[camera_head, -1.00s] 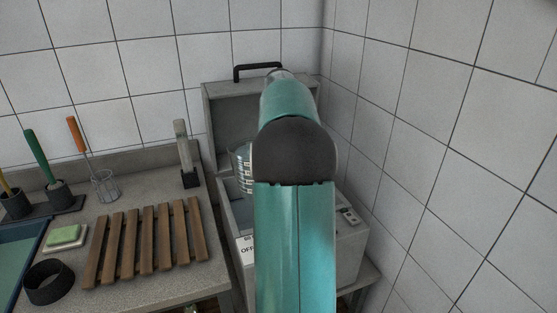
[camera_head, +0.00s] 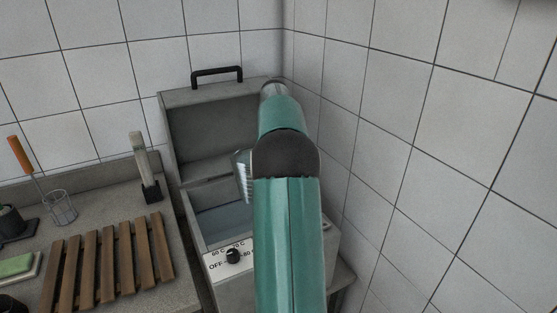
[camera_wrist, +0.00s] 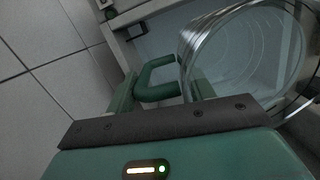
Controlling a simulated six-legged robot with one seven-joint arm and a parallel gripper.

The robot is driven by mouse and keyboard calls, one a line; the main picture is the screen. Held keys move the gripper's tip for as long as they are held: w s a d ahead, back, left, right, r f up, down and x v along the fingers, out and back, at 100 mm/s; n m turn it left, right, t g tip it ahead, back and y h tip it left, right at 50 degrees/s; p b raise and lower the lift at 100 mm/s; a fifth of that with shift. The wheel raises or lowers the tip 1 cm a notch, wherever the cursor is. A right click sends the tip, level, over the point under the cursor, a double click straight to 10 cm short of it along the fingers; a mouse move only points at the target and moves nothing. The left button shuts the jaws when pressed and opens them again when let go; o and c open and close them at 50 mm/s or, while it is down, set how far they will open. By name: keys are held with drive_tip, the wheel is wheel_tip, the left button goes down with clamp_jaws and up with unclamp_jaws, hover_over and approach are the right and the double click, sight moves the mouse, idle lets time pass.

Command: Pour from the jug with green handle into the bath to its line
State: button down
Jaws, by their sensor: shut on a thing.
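The clear jug (camera_wrist: 235,55) fills the upper right of the wrist view, with its green handle (camera_wrist: 158,80) between my fingers. My gripper (camera_wrist: 160,95) is shut on that handle. In the head view my arm hides the gripper and most of the jug; a strip of the jug (camera_head: 243,177) with scale marks shows left of the arm, leaning, over the bath. The grey bath (camera_head: 228,290) stands with its lid (camera_head: 205,135) up and greyish-blue liquid inside. I cannot make out its line, the jug's liquid level or any stream.
A dial (camera_head: 232,256) sits on the bath's front. Left of the bath, the counter holds a wooden slatted rack (camera_head: 105,262), a tool in a black holder (camera_head: 145,170), a wire cup (camera_head: 60,207) and a green sponge (camera_head: 15,265). Tiled walls close the back and right.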

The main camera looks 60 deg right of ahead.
drive_tip(key=shift+w+f, duration=0.3)
drive_tip(key=shift+s+a+f, duration=0.15)
drive_tip(key=shift+a+f, duration=0.05)
drive_tip(key=shift+f, duration=0.8)
drive_tip(key=shift+d+f, duration=0.1)
drive_tip(key=shift+f, duration=0.4)
drive_tip(key=shift+r, duration=0.1)
drive_tip(key=shift+r+g+h, duration=0.5)
drive_tip(key=shift+r+h, duration=0.1)
drive_tip(key=shift+s+d+r+h, duration=0.1)
drive_tip(key=shift+d+r+h, duration=0.05)
drive_tip(key=shift+r+h, duration=0.25)
drive_tip(key=shift+d, duration=0.1)
